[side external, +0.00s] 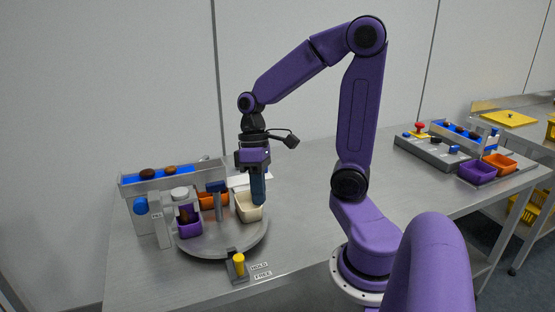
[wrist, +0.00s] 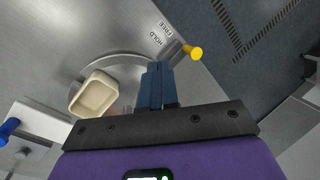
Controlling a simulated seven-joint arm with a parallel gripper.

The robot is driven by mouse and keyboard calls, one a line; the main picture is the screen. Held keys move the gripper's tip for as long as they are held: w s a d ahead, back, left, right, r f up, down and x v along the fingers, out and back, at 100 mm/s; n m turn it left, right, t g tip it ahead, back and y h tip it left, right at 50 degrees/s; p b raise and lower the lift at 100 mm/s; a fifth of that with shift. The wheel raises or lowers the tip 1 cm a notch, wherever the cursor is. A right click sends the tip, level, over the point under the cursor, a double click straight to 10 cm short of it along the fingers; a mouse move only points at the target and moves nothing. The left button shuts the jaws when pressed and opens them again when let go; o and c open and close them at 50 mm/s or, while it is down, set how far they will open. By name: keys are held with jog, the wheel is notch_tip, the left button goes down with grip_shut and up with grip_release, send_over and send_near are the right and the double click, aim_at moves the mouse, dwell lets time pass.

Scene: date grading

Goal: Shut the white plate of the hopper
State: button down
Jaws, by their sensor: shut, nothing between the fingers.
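The hopper (side external: 172,181) is a long grey trough with a blue bed at the left of the table in the side view, with brown dates in it. A pale upright plate (side external: 160,220) with a blue knob (side external: 140,206) stands at its near left end. In the wrist view a white plate (wrist: 42,124) with a blue knob (wrist: 8,129) shows at the left edge. I cannot tell how far the plate stands open. My gripper (side external: 258,202) points down, shut and empty, over the cream cup and apart from the plate. Its blue fingers show in the wrist view (wrist: 156,88).
A round grey turntable (side external: 225,247) carries a purple cup (side external: 190,229), an orange cup (side external: 207,200) and a cream cup (side external: 244,208). A yellow-knobbed lever (side external: 238,262) stands at its front by HOLD and FREE labels. The middle of the table is clear.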

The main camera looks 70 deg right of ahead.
jog(key=s+d+r+m+t+y, duration=0.15)
jog(key=d+m+t, duration=0.45)
jog(key=d, duration=0.9)
jog(key=s+d+m+t, duration=0.35)
jog(key=d+m, duration=0.55)
jog(key=d, duration=0.7)
jog(key=w+a+f, duration=0.6)
jog(key=w, duration=0.4)
jog(key=shift+w+f+t, duration=0.2)
jog(key=shift+w+t, duration=0.15)
jog(key=w+a, duration=0.6)
jog(key=shift+w+a, duration=0.3)
jog(key=shift+a, duration=0.05)
